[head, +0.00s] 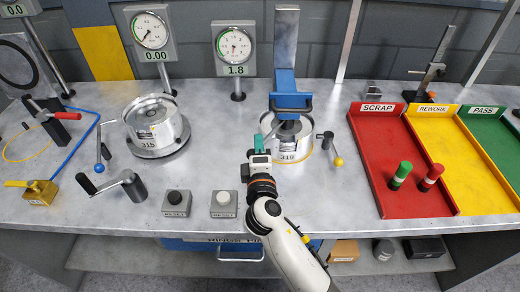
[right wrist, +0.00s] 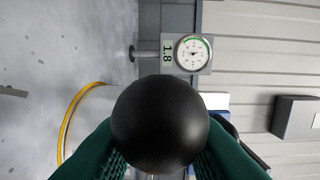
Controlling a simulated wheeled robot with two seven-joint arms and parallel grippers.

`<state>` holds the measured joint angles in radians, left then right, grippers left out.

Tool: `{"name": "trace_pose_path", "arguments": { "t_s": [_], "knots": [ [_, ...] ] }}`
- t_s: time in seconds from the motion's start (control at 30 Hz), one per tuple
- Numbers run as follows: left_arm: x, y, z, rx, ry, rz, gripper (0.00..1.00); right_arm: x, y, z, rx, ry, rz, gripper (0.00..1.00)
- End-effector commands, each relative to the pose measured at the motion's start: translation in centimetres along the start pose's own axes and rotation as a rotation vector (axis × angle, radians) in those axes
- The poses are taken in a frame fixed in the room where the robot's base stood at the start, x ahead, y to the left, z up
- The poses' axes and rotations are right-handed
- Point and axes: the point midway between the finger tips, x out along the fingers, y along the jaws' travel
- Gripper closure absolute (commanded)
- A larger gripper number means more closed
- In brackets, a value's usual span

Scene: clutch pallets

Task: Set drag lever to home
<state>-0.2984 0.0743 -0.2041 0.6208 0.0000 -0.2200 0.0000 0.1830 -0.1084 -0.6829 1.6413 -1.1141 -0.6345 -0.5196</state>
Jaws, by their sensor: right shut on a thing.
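My right gripper (head: 258,142) reaches in from the bottom at the left edge of the clutch marked 319 (head: 294,155). In the right wrist view its green fingers (right wrist: 160,150) are shut on a round black knob (right wrist: 160,115), which I take to be the drag lever's knob. The fingers and wrist hide most of the lever in the head view. The clutch stands under a blue press (head: 285,82). The gauge (head: 234,45) behind it reads 1.8 and also shows in the right wrist view (right wrist: 193,53). My left gripper is out of view.
A yellow-knobbed lever (head: 332,148) stands right of the clutch. Clutch 315 (head: 157,125) sits left under a gauge (head: 150,32) reading 0.00. Two button boxes (head: 177,204) (head: 223,204) lie in front. Red, yellow and green trays (head: 385,150) fill the right side.

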Motion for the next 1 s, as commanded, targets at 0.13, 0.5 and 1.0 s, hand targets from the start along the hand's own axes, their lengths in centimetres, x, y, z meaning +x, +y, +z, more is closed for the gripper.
{"name": "trace_pose_path", "arguments": {
  "t_s": [0.13,0.5,1.0],
  "knots": [
    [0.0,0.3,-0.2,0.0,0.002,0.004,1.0,-0.1,0.3,0.2,0.0,-0.006,0.006,1.0],
    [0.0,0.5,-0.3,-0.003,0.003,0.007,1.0,-0.1,0.2,0.1,-0.001,-0.002,0.004,0.68],
    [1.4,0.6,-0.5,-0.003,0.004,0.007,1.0,-6.3,0.5,0.1,0.001,-0.003,0.004,0.68]
  ]
}}
